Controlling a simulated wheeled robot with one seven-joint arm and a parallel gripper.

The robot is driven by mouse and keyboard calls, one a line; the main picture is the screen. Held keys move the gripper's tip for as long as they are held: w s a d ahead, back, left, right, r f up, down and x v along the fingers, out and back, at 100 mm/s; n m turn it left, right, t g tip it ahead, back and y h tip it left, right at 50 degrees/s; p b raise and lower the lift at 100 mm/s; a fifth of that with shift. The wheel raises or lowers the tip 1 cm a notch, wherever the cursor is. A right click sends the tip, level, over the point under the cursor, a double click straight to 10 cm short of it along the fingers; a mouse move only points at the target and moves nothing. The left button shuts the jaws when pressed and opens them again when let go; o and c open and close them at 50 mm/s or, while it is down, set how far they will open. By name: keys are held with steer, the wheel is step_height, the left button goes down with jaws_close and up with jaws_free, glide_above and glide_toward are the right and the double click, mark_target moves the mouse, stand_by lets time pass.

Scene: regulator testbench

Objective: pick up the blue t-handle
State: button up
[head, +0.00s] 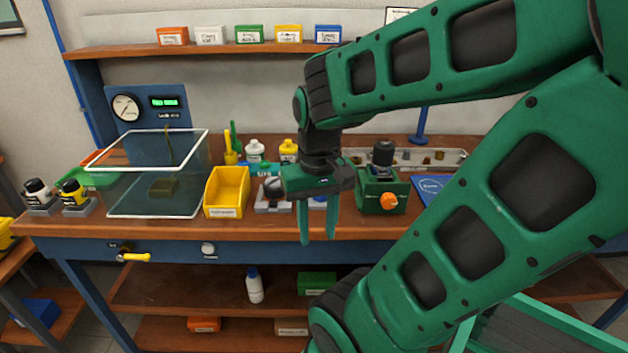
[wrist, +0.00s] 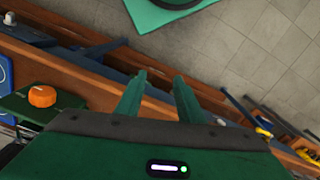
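My gripper (head: 317,240) points down in front of the bench's front edge in the head view. Its two green fingers are apart with nothing between them, as the wrist view also shows (wrist: 160,76). A small blue patch (head: 318,202) shows on the bench behind the fingers. The gripper hides much of it, so I cannot tell whether it is the blue t-handle. No t-handle shape is clear in the wrist view, which looks past the bench edge to the floor.
A yellow bin (head: 227,192) and a clear white-rimmed box (head: 158,205) stand left of my gripper. A green block with an orange knob (head: 388,201) stands to the right. A shelf (head: 200,49) with small boxes runs above. My arm covers the right side.

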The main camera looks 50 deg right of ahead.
steer(key=w+a+r+n+t, duration=0.2)
steer(key=w, duration=0.6)
steer(key=w+a+r+n+t, duration=0.2)
steer(key=w+a+r, duration=0.1)
steer(key=w, duration=0.6)
steer(key=s+d+r+m+g, duration=0.1)
steer(key=d+r+m, duration=0.1)
steer(key=d, duration=0.5)
steer(key=s+d+r+m+g, duration=0.1)
steer(key=d+r+m, duration=0.1)
steer(key=d, duration=0.5)
steer(key=s+d+r+m+g, duration=0.1)
steer(key=d+r+m, duration=0.2)
steer(key=d, duration=0.5)
steer(key=shift+s+g, duration=0.3)
steer(key=shift+s, duration=0.1)
steer(key=shift+s+d+f, duration=0.15)
steer(key=shift+s+d, duration=0.05)
steer(key=shift+d, duration=0.1)
step_height(320, 180, down, 4)
steer(key=shift+f, duration=0.2)
steer(key=shift+s+a+f, duration=0.1)
steer(key=shift+a+f, duration=0.15)
steer(key=shift+f, duration=1.2)
steer(key=shift+s+a+f, duration=0.1)
steer(key=shift+a+f, duration=0.1)
steer(key=shift+f, duration=1.25)
